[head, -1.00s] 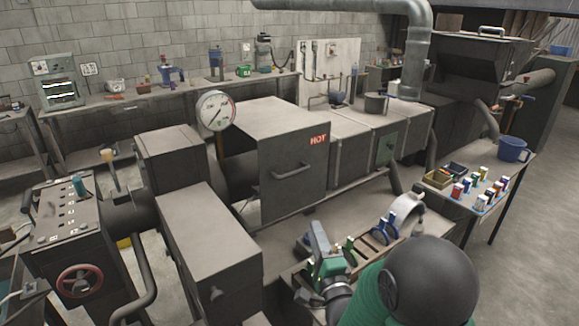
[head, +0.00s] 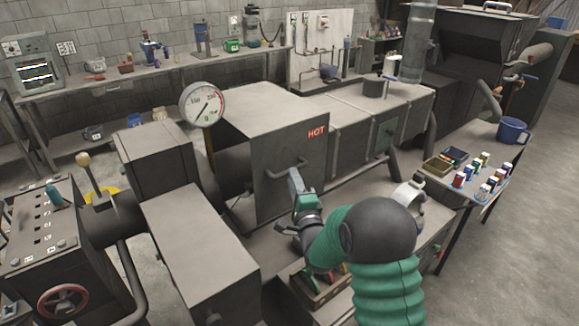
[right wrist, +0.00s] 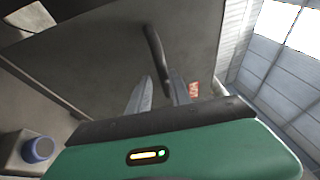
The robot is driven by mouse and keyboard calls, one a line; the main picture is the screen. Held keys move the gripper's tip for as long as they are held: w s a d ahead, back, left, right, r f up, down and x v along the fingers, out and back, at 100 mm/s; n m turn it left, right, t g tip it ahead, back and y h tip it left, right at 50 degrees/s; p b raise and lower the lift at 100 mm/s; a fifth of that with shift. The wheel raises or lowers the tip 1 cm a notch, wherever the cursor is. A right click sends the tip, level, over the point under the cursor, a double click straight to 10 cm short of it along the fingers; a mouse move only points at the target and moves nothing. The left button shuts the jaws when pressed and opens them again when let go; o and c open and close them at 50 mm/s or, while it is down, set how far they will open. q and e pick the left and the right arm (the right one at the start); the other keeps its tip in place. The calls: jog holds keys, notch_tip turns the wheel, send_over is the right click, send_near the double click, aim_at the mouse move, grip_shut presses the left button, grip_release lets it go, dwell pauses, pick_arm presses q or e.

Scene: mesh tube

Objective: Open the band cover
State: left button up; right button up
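The band cover (head: 290,140) is a large grey box-shaped hood with a red HOT label and a bar handle (head: 280,171) on its front face. It sits closed over the machine. My right gripper (head: 295,175) is up at the handle's right part. In the right wrist view, the two fingers (right wrist: 160,76) are apart, and the dark handle (right wrist: 153,45) runs down to the gap between their tips. I cannot tell whether they touch it. My left gripper is not in view.
A round gauge (head: 203,104) stands left of the cover. A long grey box (head: 200,235) and a control panel with a red handwheel (head: 62,304) are at the left. A side table (head: 460,200) with small coloured items and a blue mug (head: 513,131) is at the right.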

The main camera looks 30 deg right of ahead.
jog(key=w+d, duration=0.1)
jog(key=w+d+r, duration=0.1)
jog(key=w, duration=0.1)
jog(key=shift+p, duration=0.3)
jog(key=shift+w+a, duration=0.2)
jog(key=shift+a, duration=0.45)
grip_shut()
jog(key=shift+d, duration=0.2)
